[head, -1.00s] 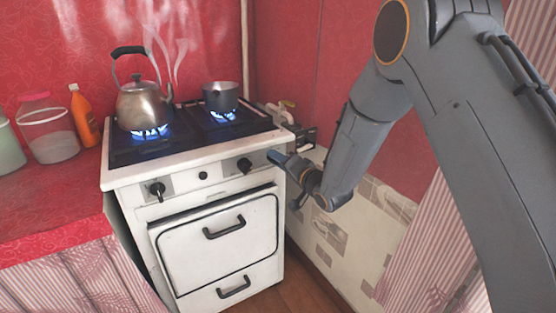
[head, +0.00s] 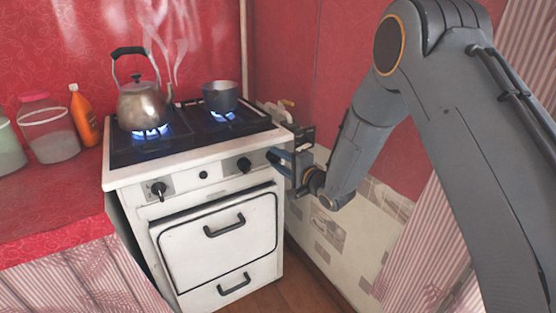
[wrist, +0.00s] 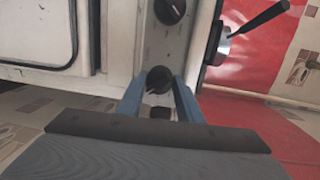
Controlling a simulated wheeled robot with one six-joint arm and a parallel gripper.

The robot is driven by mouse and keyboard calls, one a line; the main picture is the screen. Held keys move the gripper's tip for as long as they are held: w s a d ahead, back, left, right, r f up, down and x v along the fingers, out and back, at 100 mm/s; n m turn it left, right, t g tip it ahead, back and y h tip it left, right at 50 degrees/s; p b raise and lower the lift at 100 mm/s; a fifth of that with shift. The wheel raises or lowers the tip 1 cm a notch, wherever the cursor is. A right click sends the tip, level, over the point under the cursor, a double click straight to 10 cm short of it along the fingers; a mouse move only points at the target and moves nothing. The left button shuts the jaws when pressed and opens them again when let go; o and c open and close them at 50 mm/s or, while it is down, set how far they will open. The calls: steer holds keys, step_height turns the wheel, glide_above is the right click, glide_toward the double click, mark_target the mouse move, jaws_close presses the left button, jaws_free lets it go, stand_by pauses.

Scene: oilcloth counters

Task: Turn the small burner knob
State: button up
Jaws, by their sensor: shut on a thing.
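The white stove's front panel carries a row of dark knobs. The one at its right end, the burner knob (wrist: 159,78), sits between my two blue fingertips in the wrist view. My gripper (wrist: 159,92) is shut on it. A neighbouring knob (head: 244,165) is clear of the fingers and also shows in the wrist view (wrist: 168,10). Blue flames burn under the small pot (head: 220,97) and the kettle (head: 144,105).
Both vessels stand on the dark hob, and steam rises there. The oven door (head: 218,250) is shut below the panel. A red counter (head: 50,210) with an orange bottle (head: 84,115) and a jar (head: 49,134) is at left. A tiled wall (head: 330,235) is close on the right.

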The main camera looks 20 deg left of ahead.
stand_by(0.3)
steer(key=o, duration=0.8)
steer(key=shift+c, duration=0.2)
